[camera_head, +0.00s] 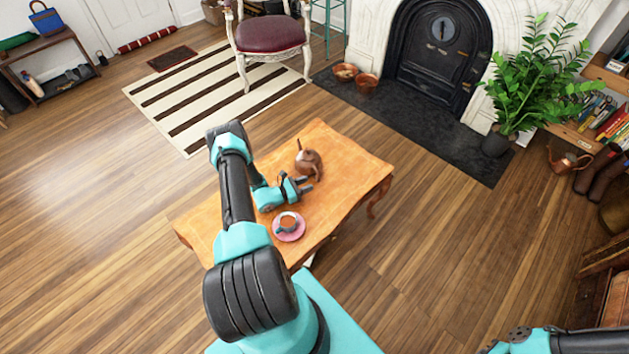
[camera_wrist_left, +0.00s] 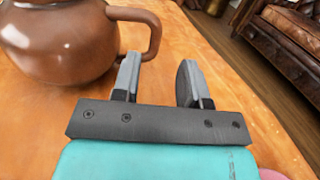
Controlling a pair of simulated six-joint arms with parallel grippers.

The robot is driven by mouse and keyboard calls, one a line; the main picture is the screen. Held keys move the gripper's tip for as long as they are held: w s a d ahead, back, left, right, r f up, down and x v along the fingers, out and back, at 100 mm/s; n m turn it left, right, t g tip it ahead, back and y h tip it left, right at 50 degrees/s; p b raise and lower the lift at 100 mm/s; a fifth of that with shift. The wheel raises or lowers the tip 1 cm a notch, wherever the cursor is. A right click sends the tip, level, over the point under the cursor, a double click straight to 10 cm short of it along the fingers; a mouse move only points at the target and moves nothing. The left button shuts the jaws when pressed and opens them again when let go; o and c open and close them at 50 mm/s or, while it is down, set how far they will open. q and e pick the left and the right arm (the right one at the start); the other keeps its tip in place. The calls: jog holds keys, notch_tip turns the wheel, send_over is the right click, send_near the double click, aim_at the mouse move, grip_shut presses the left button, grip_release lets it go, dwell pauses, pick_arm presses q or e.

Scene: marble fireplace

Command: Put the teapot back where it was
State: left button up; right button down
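The brown teapot (camera_head: 310,164) stands upright on the wooden table (camera_head: 345,150), toward its far side. In the left wrist view the teapot's round body (camera_wrist_left: 60,42) fills the upper left, with its loop handle toward my fingers. My left gripper (camera_head: 307,184) is low over the table on the near side of the teapot. Its two fingers (camera_wrist_left: 158,80) are apart. The handle's lower end shows close to the left fingertip; I cannot tell whether they touch. My right gripper is out of view; only part of my right arm shows at the bottom right.
A cup (camera_head: 288,222) sits on a pink saucer (camera_head: 290,236) on the table, nearer than my left gripper. The table's right part is bare. A red-seated chair (camera_head: 270,34), a potted plant (camera_head: 525,85) and a fireplace (camera_head: 437,45) stand beyond the table.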

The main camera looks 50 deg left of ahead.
pick_arm(q)
jog(key=v, duration=1.1)
jog(key=shift+r, duration=0.1)
jog(key=shift+w+d, duration=0.15)
